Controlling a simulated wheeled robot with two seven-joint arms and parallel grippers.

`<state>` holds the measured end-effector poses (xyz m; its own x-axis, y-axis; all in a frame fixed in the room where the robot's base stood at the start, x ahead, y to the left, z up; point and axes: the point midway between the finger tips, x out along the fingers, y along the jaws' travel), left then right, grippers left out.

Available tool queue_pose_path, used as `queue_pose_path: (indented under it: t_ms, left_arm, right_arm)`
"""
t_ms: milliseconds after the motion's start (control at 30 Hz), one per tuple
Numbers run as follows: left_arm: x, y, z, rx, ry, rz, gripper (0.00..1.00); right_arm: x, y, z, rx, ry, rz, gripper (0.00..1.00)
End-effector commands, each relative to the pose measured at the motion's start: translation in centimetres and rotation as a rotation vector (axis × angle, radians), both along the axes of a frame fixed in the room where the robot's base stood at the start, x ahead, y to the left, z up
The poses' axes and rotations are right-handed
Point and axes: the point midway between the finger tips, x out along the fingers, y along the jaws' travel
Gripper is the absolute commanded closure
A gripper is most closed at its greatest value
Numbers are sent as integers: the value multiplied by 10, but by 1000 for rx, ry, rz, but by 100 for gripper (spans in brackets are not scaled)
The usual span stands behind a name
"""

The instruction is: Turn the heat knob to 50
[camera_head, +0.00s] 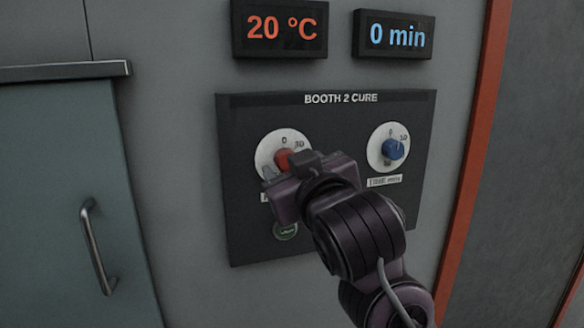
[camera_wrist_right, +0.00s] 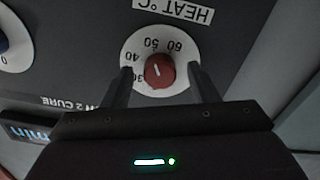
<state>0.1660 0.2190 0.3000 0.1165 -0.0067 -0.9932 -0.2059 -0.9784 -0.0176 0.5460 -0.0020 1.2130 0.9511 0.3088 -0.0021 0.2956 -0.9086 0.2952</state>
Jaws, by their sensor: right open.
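The red heat knob (camera_head: 284,160) sits on a white numbered dial (camera_head: 262,150) on the left of the dark panel. In the right wrist view the knob (camera_wrist_right: 159,72) shows upside down under the HEAT °C label (camera_wrist_right: 173,10). A short, nearly upright white mark is on its face; I cannot tell which end points. My right gripper (camera_head: 284,167) is open at the dial, partly covering it. In the wrist view its fingers (camera_wrist_right: 160,75) stand on either side of the knob, with a gap showing. The temperature display (camera_head: 280,28) reads 20 °C. My left gripper is not in view.
A blue time knob (camera_head: 393,149) is to the right on the same panel (camera_head: 330,110), under a 0 min display (camera_head: 394,35). A green round button (camera_head: 286,231) is below the heat dial. A door with a metal handle (camera_head: 98,247) is at left.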

Motion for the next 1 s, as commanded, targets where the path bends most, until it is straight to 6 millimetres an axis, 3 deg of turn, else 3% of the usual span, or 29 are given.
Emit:
queue_pose_path:
  t_ms: [167, 500, 867, 1000]
  left_arm:
    - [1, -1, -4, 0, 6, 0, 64]
    - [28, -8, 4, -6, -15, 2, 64]
    - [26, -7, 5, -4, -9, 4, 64]
    - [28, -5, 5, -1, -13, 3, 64]
  right_arm:
    - [-21, -7, -1, 0, -4, 1, 46]
    - [-68, -22, -1, -2, -2, 0, 46]
    - [-73, -24, -1, 0, 1, 0, 46]
    - [-67, -28, -16, 5, 43, -7, 46]
